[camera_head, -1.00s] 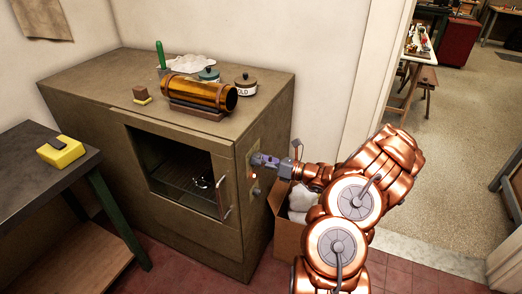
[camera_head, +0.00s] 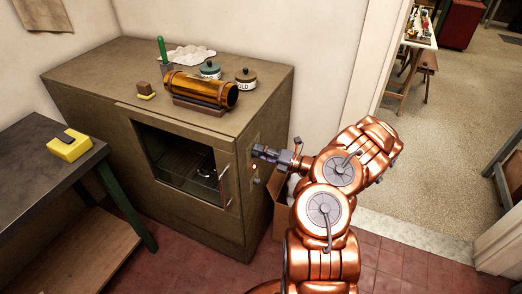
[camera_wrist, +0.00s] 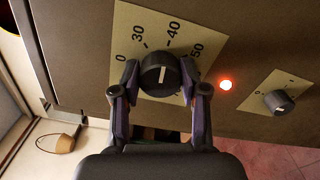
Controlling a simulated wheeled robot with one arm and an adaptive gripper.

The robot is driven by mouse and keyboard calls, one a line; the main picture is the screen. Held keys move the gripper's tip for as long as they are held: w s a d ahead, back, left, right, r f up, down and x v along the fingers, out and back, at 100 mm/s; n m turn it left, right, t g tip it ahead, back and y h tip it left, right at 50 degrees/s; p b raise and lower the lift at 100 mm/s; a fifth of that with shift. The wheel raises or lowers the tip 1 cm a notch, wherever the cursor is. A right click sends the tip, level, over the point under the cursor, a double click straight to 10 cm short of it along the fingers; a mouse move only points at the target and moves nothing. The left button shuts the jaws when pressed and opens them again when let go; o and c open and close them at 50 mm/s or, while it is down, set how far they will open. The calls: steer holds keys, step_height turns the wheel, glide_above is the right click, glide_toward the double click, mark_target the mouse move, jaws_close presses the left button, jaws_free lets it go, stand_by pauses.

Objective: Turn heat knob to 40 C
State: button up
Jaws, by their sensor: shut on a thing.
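The heat knob (camera_wrist: 160,76) is a round black knob with a white pointer line, on a cream dial plate (camera_wrist: 122,25) marked 0, 30, 40 and 50. In the wrist view its line points nearly straight up, between the 30 and the 40. My gripper (camera_wrist: 160,75) has one finger on each side of the knob and is shut on it. In the head view my gripper (camera_head: 258,150) is at the right side panel of the brown oven (camera_head: 75,85), where my fingers hide the knob.
A lit red lamp (camera_wrist: 226,84) and a second, smaller knob (camera_wrist: 278,101) are right of the dial. A cardboard box (camera_head: 283,215) stands close beside the oven, below my arm. An amber cylinder (camera_head: 200,88) and jars (camera_head: 245,78) rest on the oven top.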

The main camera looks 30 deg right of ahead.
steer(key=shift+d+m, duration=0.1)
steer(key=shift+m, duration=0.5)
steer(key=o, duration=1.1)
steer(key=shift+s, duration=0.1)
steer(key=v, duration=1.1)
steer(key=shift+s+d+f, duration=0.1)
steer(key=shift+s+d, duration=0.15)
steer(key=shift+s, duration=0.1)
